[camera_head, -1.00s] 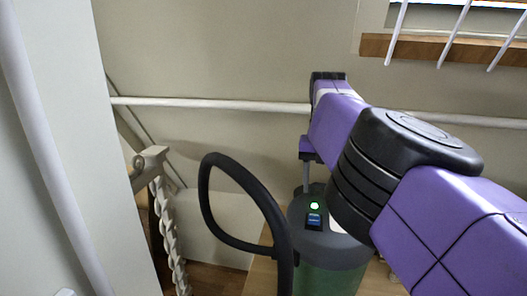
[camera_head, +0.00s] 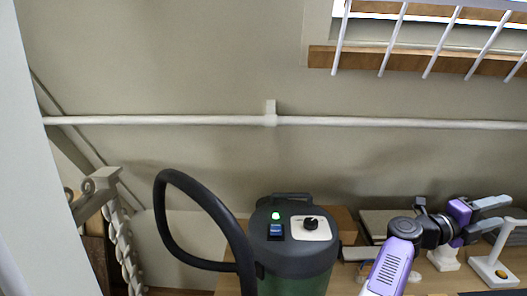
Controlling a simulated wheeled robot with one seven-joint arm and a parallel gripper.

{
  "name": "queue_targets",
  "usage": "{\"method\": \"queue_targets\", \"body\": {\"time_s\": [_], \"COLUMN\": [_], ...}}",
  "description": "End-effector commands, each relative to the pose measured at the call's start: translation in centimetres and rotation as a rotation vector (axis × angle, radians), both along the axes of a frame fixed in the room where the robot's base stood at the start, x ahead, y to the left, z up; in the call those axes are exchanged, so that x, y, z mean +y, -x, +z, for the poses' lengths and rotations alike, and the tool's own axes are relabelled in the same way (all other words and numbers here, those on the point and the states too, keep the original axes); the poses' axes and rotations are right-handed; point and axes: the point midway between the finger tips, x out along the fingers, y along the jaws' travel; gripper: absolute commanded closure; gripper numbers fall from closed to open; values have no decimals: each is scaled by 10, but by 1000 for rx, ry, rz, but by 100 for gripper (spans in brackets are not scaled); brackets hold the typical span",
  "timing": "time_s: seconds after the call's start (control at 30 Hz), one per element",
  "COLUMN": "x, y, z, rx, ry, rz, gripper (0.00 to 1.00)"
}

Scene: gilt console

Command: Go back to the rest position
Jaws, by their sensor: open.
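My gripper (camera_head: 503,212) is at the right of the head view, at the end of my purple and black arm. Its two grey fingers point right and are apart, with nothing seen between them. It appears above or in front of the wooden tabletop (camera_head: 432,280), near several small white things. I cannot tell its exact height over them.
A dark green canister machine (camera_head: 295,250) with a green light stands left of my arm. Its black hose (camera_head: 166,215) loops to the left. A white stand (camera_head: 496,270) is below my gripper at the right. A white pipe (camera_head: 180,119) crosses the wall behind.

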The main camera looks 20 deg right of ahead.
Motion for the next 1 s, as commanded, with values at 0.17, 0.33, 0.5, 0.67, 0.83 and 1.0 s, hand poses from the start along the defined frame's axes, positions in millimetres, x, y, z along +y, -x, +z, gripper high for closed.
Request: {"method": "queue_targets", "body": {"time_s": [0.17, 0.33, 0.5, 0.67, 0.83, 1.0], "x": [11, 46, 95, 150, 210, 270], "y": [23, 25, 23, 22, 32, 54], "z": [33, 50, 46, 24, -13, -56], "rx": [229, 442, 646, 826, 1001, 1155], "ry": [258, 466, 645, 786, 908, 1001], "rz": [59, 139, 231, 333, 453, 584], "gripper": [49, 49, 49, 49, 49, 49]}}
